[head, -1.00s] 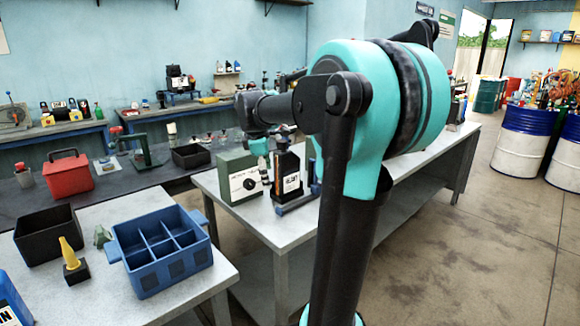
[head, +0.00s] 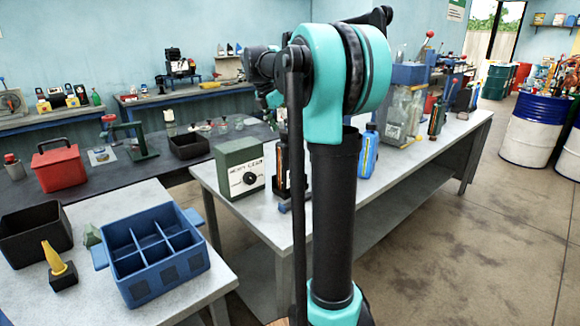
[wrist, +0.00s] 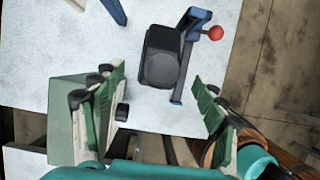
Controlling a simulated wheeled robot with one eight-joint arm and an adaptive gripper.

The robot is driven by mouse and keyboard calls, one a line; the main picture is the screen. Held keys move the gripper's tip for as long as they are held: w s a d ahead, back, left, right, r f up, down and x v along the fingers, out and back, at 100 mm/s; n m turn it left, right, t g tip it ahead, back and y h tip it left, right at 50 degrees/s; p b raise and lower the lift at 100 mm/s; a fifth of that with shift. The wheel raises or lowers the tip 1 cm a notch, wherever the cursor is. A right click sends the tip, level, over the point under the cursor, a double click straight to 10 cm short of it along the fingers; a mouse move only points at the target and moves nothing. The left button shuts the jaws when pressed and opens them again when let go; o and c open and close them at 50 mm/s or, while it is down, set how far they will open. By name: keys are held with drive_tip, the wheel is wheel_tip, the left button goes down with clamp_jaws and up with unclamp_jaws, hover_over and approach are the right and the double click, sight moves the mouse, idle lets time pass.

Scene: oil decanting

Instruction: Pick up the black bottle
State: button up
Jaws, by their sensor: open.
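The black bottle (head: 283,172) stands upright on the grey-topped bench in the head view, right of a green box and partly hidden behind my arm. In the wrist view I look down on a black, bottle-like shape (wrist: 163,62) beside a blue stand with a red knob (wrist: 215,33). My gripper (wrist: 160,82) is open in the wrist view, its green-padded fingers spread to either side below the black shape. Nothing is between the fingers. In the head view my gripper is hidden or too small to make out.
The green box (head: 240,168) stands close on the left; it also shows by the left finger in the wrist view (wrist: 65,120). A blue bottle (head: 368,153) and clear-walled equipment (head: 402,110) stand farther right. A blue divided crate (head: 135,285) sits on the near table.

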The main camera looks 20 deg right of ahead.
sight(290, 146)
drive_tip(key=x, duration=0.8)
drive_tip(key=shift+d, duration=0.35)
clamp_jaws()
